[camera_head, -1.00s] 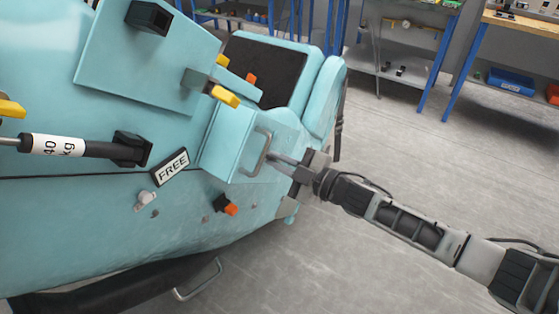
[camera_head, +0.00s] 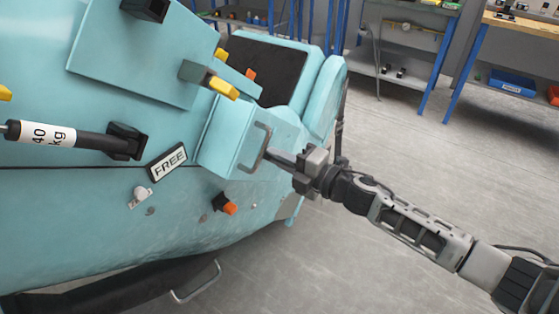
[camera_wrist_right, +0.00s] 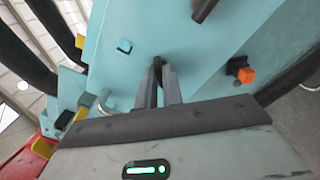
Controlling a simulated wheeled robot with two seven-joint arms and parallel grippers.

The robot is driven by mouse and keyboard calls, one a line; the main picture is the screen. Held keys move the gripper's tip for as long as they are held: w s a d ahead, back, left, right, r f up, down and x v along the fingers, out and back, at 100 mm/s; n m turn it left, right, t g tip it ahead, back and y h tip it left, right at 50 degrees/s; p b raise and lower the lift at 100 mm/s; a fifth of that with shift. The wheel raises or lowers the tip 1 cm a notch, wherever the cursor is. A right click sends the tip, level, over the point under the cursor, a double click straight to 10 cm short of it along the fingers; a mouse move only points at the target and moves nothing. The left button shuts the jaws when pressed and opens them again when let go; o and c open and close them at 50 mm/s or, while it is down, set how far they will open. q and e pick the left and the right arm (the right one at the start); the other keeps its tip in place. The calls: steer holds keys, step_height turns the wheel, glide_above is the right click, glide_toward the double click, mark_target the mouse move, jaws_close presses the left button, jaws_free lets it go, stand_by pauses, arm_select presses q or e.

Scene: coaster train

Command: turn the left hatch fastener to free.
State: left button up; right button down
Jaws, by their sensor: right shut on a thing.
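The teal ride body carries a FREE label (camera_head: 167,161). A silver knob on a small plate (camera_head: 139,198) sits just below it, and an orange-tipped black lever (camera_head: 224,203) is further right. I cannot tell which part is the left hatch fastener. The orange-tipped lever also shows there (camera_wrist_right: 241,70). My left gripper is not in view.
A black strut marked 40 kg (camera_head: 70,141) crosses the body at left. Yellow-tipped levers (camera_head: 222,88) stick out above the box. A lower bar handle (camera_head: 197,282) is near the bottom. Open floor (camera_head: 420,170) lies to the right, with workbenches behind.

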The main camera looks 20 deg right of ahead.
arm_select(q)
steer(key=b, duration=0.1)
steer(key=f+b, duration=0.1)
steer(key=b, duration=0.1)
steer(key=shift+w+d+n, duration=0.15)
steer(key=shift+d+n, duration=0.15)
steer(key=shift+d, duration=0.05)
arm_select(e)
steer(key=n, duration=0.9)
steer(key=c, duration=1.5)
jaws_free()
steer(key=shift+c, duration=0.2)
